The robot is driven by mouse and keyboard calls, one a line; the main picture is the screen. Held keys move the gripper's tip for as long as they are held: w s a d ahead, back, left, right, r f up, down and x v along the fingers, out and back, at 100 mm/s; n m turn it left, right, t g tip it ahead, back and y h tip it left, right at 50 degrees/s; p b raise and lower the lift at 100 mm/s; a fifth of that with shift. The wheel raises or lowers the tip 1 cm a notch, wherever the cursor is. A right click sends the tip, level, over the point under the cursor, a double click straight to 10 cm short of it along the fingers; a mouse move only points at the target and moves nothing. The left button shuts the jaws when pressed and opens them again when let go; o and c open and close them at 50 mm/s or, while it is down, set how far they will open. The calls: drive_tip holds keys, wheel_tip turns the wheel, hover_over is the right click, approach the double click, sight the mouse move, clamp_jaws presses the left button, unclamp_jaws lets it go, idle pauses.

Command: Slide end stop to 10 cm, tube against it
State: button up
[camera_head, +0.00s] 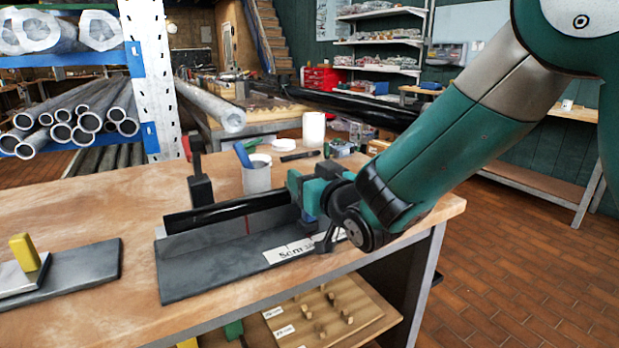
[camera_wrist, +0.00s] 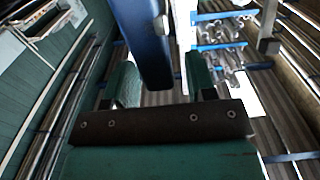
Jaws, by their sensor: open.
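A dark grey base plate (camera_head: 225,268) with a white scale label (camera_head: 290,250) lies on the wooden bench. A black bar or tube (camera_head: 225,211) runs along its rear side; I cannot tell which. A black upright post (camera_head: 201,190) stands at its left part. My gripper (camera_head: 308,192) is at the right part of the plate, with a small blue piece (camera_head: 310,207) by its fingers. In the wrist view my gripper (camera_wrist: 162,85) has its green fingers apart, and a blue bar (camera_wrist: 143,45) reaches down between them. I cannot tell whether they touch it, or which piece is the end stop.
A white cup (camera_head: 257,178) with a blue item stands behind the plate, with a white cylinder (camera_head: 313,128) farther back. A grey block with a yellow handle (camera_head: 25,252) is at the left. A rack of metal tubes (camera_head: 85,120) stands behind. The bench's left middle is clear.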

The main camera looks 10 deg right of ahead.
drive_tip(key=shift+s, duration=0.1)
drive_tip(key=b+v, duration=1.3)
drive_tip(key=v, duration=0.4)
drive_tip(key=shift+s, duration=0.15)
